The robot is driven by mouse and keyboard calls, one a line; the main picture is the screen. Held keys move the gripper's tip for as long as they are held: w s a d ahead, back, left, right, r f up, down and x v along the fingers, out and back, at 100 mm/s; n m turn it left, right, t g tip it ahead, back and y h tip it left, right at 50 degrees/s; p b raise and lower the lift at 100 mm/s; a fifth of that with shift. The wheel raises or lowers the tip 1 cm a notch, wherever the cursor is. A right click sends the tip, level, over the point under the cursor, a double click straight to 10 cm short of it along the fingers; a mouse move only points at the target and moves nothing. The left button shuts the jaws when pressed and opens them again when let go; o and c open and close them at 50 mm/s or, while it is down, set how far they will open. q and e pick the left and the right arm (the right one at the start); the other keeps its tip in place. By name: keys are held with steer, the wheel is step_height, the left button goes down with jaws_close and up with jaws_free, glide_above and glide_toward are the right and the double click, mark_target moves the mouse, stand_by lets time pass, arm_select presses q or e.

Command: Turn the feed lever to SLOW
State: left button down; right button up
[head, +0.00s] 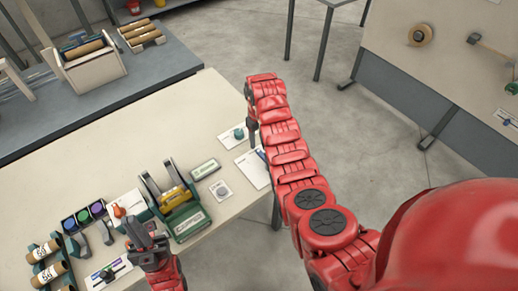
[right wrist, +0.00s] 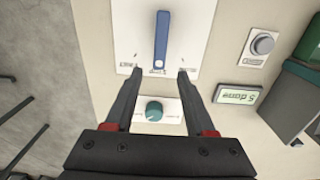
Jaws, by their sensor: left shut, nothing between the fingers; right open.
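A blue lever (right wrist: 161,40) stands on a white plate (right wrist: 198,30) with several small labels, too small to read. Its lower end in the right wrist view is by the middle label. In the head view the lever (head: 260,154) shows partly beside my right arm. My right gripper (right wrist: 159,73) is open, with a fingertip on each side of the lever's lower end, apart from it. In the head view its fingers (head: 251,127) point down at the table. My left gripper (head: 147,238) is shut and empty, near the spiral winder (head: 187,222).
A teal knob (right wrist: 154,111) on its own plate lies between my right fingers' bases. A round grey button (right wrist: 263,45) and a small green display (right wrist: 237,96) are beside the lever plate. Cardboard tubes (head: 48,272) and coloured pots (head: 83,215) stand at the table's left.

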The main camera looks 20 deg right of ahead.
mark_target(259, 151)
steer(key=shift+f, duration=2.85)
jaws_close()
